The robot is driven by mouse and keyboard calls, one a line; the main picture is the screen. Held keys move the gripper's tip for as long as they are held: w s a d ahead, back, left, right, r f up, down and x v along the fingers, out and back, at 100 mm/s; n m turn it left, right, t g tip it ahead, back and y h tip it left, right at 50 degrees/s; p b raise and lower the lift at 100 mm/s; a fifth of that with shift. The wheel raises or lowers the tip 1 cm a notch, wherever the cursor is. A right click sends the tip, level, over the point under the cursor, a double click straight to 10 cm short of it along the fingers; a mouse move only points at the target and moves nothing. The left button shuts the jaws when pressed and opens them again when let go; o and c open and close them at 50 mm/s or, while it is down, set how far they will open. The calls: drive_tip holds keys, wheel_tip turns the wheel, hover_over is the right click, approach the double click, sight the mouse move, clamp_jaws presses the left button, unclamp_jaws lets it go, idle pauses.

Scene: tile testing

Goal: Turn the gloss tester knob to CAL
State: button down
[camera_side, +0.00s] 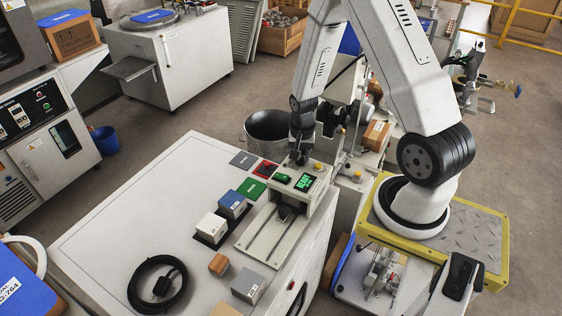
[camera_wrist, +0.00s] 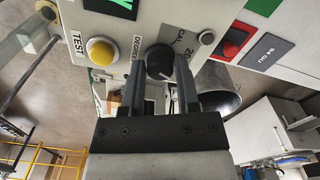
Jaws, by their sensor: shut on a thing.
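The gloss tester (camera_side: 268,240) is a pale machine at the table's right edge, with a lit green display (camera_side: 304,182). Its dark round knob (camera_wrist: 159,60) shows in the wrist view, beside printed DEGREE, 20 and CAL labels. My gripper (camera_wrist: 158,72) is shut on the knob, with one dark finger on each side of it. A pale pointer mark shows on the knob, but I cannot tell exactly which label it meets. In the side view my gripper (camera_side: 299,152) reaches down to the top of the tester and hides the knob.
A yellow TEST button (camera_wrist: 102,50) is beside the knob. Grey, red and green tiles (camera_side: 251,188) lie left of the tester, with white and blue blocks (camera_side: 232,205). A black cable coil (camera_side: 157,284) lies in front. The table's left part (camera_side: 130,210) is clear.

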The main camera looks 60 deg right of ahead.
drive_tip(key=shift+n, duration=0.3)
drive_tip(key=n, duration=0.8)
drive_tip(key=shift+n, duration=0.4)
drive_tip(key=n, duration=0.4)
drive_tip(key=shift+n, duration=2.2)
drive_tip(key=shift+c, duration=1.7)
unclamp_jaws()
